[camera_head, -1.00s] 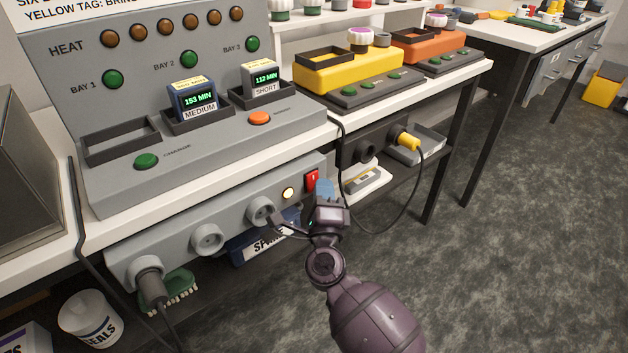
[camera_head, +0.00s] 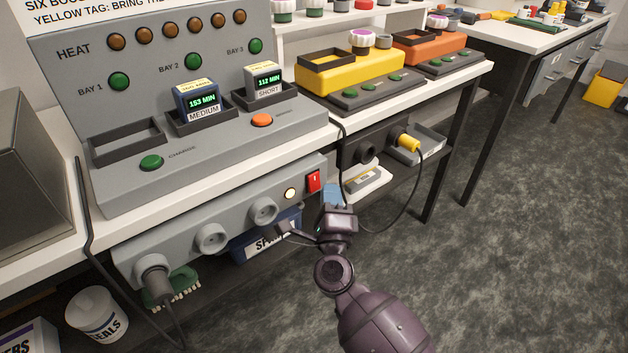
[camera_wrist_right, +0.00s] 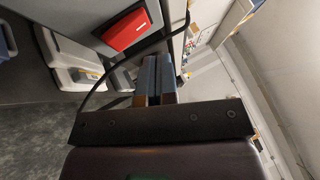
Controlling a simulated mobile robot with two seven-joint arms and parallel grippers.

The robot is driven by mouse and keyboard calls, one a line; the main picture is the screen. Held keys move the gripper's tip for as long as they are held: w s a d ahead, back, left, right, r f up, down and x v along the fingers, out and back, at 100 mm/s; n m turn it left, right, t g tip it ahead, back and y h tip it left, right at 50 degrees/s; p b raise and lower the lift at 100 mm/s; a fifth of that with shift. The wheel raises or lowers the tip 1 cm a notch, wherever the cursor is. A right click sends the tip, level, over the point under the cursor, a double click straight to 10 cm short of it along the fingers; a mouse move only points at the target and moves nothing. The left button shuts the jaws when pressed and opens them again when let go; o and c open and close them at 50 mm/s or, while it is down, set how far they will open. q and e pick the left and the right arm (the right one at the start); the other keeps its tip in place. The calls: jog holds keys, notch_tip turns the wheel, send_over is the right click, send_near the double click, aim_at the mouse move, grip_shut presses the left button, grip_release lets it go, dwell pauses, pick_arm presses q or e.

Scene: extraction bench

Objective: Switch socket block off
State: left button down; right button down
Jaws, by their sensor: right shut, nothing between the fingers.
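The grey socket block (camera_head: 235,222) is mounted along the front edge under the bench top, with several round sockets. A dark plug (camera_head: 152,277) sits in its leftmost socket. Near its right end are a round pale lamp (camera_head: 290,193), which looks lit, and a red rocker switch (camera_head: 314,181). The red switch also shows in the right wrist view (camera_wrist_right: 126,29). My right gripper (camera_head: 333,194) is shut and empty, just right of and below the switch, apart from it. In the wrist view its fingers (camera_wrist_right: 153,78) lie together below and right of the switch. My left gripper is not in view.
A grey charging station (camera_head: 200,150) stands on the bench above the block. A black cable (camera_head: 408,200) hangs in a loop right of my gripper from a yellow plug (camera_head: 408,143). A blue bin (camera_head: 262,240) sits below the block.

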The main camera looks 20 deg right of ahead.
jog(key=shift+s+d+p, duration=0.15)
jog(key=shift+s+d, duration=0.1)
jog(key=shift+s, duration=0.35)
jog(key=shift+s+d+p, duration=0.15)
jog(key=shift+s+d, duration=0.1)
jog(key=shift+s, duration=0.3)
